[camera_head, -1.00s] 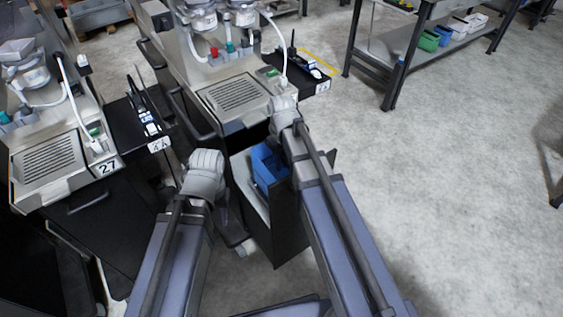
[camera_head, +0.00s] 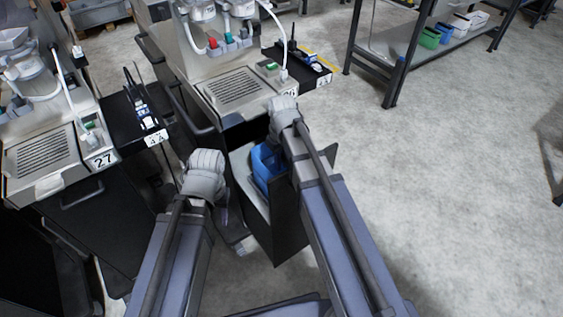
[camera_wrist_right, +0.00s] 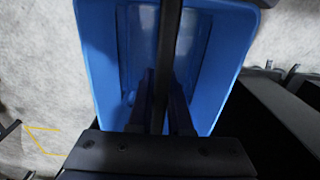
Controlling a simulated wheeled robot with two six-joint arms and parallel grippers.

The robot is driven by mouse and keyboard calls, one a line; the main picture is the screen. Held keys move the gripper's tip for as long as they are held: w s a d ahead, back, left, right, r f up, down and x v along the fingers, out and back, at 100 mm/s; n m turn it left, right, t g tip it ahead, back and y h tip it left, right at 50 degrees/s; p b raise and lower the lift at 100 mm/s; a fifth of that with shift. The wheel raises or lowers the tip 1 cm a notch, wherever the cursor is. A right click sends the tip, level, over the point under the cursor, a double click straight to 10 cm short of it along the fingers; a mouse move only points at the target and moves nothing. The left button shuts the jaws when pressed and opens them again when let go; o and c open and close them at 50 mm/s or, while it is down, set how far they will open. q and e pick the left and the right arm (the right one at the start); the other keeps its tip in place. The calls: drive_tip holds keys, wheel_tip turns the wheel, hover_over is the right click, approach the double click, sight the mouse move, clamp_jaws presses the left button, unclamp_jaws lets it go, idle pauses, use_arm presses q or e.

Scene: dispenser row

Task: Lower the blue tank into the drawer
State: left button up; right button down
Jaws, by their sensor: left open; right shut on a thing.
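The blue tank (camera_head: 266,162) is in the middle of the head view, partly hidden behind my right arm. It is at the open drawer (camera_head: 287,222), a dark pull-out with a light inner floor, below the dispenser on the right. My right gripper (camera_wrist_right: 160,105) is shut on the tank; the tank fills the middle of the right wrist view (camera_wrist_right: 95,60). Whether the tank touches the drawer floor cannot be told. My left gripper (camera_head: 207,165) is left of the drawer, apart from the tank; its fingertips are hidden in the head view.
A dispenser with a drip grille (camera_head: 233,91) stands above the drawer. Another, labelled 27 (camera_head: 103,160), stands at the left with a closed front. A dark side shelf (camera_head: 135,120) is between them. A workbench with bins (camera_head: 430,38) is at the back right. The floor at right is clear.

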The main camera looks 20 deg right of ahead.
drive_tip(key=shift+f+b, duration=0.3)
drive_tip(key=shift+f, duration=0.1)
drive_tip(key=c, duration=1.1)
unclamp_jaws()
drive_tip(key=shift+r, duration=0.15)
drive_tip(key=o, duration=0.3)
drive_tip(key=shift+o, duration=0.2)
wheel_tip(320, 180, up, 8)
drive_tip(key=p, duration=0.8)
